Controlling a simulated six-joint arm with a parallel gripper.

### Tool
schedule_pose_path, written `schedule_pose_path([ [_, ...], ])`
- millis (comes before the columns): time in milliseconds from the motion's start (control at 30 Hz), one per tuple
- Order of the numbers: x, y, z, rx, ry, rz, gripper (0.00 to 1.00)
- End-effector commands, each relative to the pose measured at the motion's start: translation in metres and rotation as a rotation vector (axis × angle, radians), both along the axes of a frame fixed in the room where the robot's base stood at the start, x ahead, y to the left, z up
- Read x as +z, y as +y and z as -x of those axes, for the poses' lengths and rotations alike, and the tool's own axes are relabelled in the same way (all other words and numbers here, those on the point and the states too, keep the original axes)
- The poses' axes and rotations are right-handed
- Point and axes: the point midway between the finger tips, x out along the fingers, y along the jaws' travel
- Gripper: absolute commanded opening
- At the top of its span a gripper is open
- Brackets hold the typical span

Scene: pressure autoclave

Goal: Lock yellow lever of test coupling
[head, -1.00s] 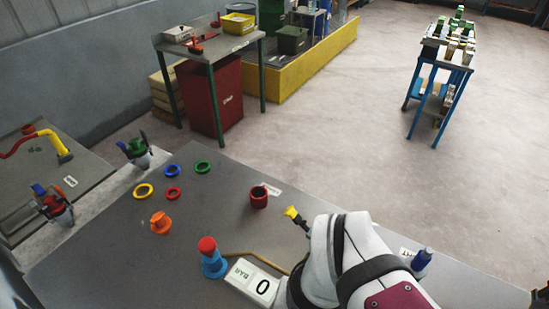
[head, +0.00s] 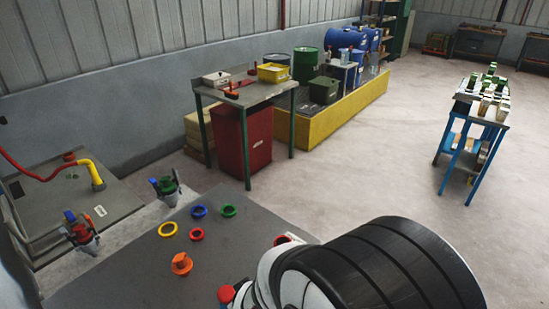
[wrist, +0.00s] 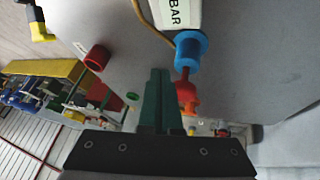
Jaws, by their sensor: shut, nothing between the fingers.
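The wrist view shows a yellow piece on a black stem (wrist: 40,32) at its upper left edge; I cannot tell whether it is the yellow lever. A blue fitting (wrist: 190,48) with a red part (wrist: 187,92) next to it stands beside the white BAR display (wrist: 172,15). My gripper (wrist: 156,85) has green fingers, shut together and empty, apart from the yellow piece. In the head view my arm hides the display and the yellow piece, and only a red cap (head: 227,294) shows beside it.
A dark red cup (wrist: 97,57) stands on the grey table. In the head view, coloured rings (head: 168,229) and an orange cup (head: 181,264) lie on it. Two fittings with levers (head: 167,188) (head: 80,232) stand at the table's left edge.

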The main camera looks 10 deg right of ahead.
Motion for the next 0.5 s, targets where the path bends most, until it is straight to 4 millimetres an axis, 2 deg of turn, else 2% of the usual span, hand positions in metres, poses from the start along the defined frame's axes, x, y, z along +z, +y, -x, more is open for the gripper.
schedule_pose_path([
  [33,-0.02,-0.004,-0.008,0.065,-0.047,0.138,0.0],
  [100,-0.041,-0.02,-0.018,0.166,-0.117,0.391,0.0],
  [200,-0.058,-0.045,-0.021,0.326,-0.165,0.792,0.0],
  [300,-0.059,-0.062,-0.017,0.487,-0.163,1.164,0.0],
  [400,-0.055,-0.069,-0.011,0.612,-0.138,1.436,0.0],
  [500,-0.051,-0.071,-0.008,0.684,-0.117,1.588,0.0],
])
